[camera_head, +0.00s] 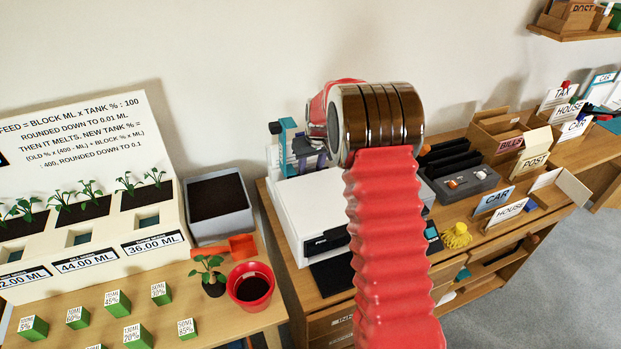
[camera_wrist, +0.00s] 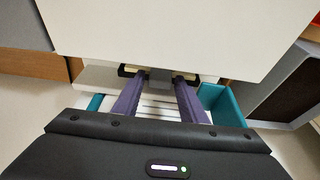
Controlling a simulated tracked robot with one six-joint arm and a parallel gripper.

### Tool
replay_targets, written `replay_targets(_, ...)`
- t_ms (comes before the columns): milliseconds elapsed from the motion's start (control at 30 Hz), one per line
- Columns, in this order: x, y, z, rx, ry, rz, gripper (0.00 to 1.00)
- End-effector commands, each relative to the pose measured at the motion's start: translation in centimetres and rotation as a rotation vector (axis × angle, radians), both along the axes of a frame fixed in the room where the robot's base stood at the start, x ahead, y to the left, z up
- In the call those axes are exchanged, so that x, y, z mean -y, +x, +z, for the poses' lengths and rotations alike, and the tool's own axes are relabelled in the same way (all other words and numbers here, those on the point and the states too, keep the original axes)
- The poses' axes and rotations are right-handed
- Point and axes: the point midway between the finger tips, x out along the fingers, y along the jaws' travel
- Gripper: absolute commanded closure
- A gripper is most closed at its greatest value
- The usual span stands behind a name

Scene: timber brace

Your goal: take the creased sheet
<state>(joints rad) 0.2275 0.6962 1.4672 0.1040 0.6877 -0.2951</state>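I cannot pick out a creased sheet for certain in either view. In the wrist view, a white surface with thin dark lines (camera_wrist: 158,110) shows between my fingers; creases cannot be made out. My gripper (camera_wrist: 160,78) has two purple fingers standing apart, with a small grey block (camera_wrist: 160,84) showing between their tips; whether they touch it is unclear. A broad white body (camera_wrist: 170,35) fills the view just beyond the tips. In the head view, the white printer-like machine (camera_head: 308,217) stands on the desk, and my red arm hides its right part and most of my gripper.
A planter table (camera_head: 230,325) with a red pot (camera_head: 250,289) stands left.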

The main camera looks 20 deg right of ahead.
Motion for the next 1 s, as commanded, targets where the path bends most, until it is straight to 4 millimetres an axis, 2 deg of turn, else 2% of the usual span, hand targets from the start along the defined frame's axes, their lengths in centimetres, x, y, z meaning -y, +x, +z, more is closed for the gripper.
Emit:
replay_targets(67, 0.0, 0.0, 0.0, 0.0, 0.0, 0.0, 0.68)
replay_targets(533, 0.0, 0.0, 0.0, 0.0, 0.0, 0.0, 1.0)
replay_targets(867, 0.0, 0.0, 0.2, 0.001, 0.0, 0.0, 1.0)
replay_targets(1000, 0.0, 0.1, 1.1, 0.001, 0.0, 0.001, 1.0)
